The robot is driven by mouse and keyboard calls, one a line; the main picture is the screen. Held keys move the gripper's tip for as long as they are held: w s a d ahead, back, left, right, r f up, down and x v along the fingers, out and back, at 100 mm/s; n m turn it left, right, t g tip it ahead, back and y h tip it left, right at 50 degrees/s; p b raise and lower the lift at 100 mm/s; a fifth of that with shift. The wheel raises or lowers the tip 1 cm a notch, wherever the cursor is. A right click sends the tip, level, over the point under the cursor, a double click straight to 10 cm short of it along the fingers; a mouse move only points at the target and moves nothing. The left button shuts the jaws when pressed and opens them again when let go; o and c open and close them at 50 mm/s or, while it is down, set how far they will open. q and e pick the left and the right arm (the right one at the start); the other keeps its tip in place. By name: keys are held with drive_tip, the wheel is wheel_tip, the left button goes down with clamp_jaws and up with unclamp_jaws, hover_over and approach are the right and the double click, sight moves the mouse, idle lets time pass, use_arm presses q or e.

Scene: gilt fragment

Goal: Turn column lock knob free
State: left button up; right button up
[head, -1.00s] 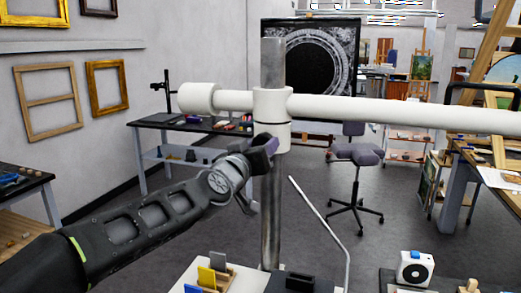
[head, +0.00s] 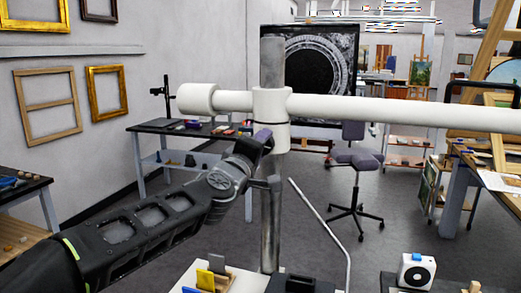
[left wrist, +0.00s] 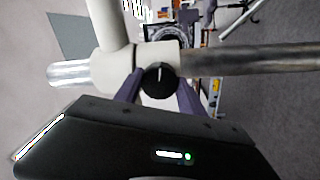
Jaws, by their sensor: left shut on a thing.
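A grey metal column (head: 270,225) stands upright in the head view, with a white collar (head: 270,110) around it. A white horizontal arm (head: 400,110) runs through the collar. In the left wrist view a round black knob (left wrist: 158,82) with a white mark sits at the collar (left wrist: 112,72), beside the column (left wrist: 250,60). My left gripper (left wrist: 160,92) has its purple fingers on both sides of the knob and is shut on it. In the head view my left gripper (head: 267,160) is at the collar's lower end and hides the knob. My right gripper is not in view.
A thin pale rod (head: 320,220) slants right of the column. A stand with small coloured blocks (head: 205,278) is below my left arm. A white box with a black disc (head: 416,271) stands at lower right. A stool (head: 356,160) is behind.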

use_arm(q)
drive_tip(key=shift+n, duration=1.7)
drive_tip(key=o, duration=1.4)
drive_tip(key=shift+c, duration=0.2)
drive_tip(key=b+v, duration=0.2)
drive_tip(key=v, duration=0.5)
drive_tip(key=shift+s, duration=0.4)
